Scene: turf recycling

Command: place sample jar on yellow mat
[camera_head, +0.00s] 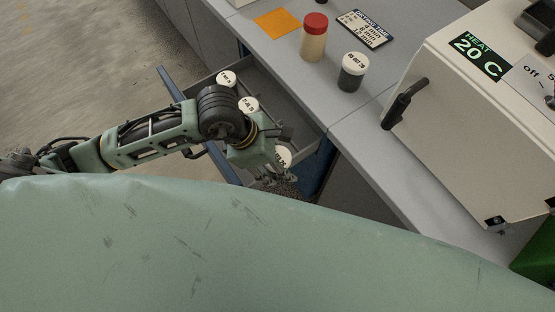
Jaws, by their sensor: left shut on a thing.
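The yellow mat (278,23) is a flat orange-yellow square on the grey counter near its back left edge, with nothing on it. My left gripper (277,174) is at the near end of the open drawer, pointing down. It is shut on a white-lidded sample jar (284,154), which is mostly hidden behind the gripper. Two more white-lidded jars, one at the far end (227,78) and one nearer (248,104), sit in the drawer, partly hidden by my arm. My right gripper is not in view.
On the counter stand a red-lidded jar (314,40) and a white-lidded jar with dark contents (352,72). A drying-time sign (362,29) lies behind them. A pale heater box (460,120) with a dark handle fills the right. The drawer front (171,84) juts out left.

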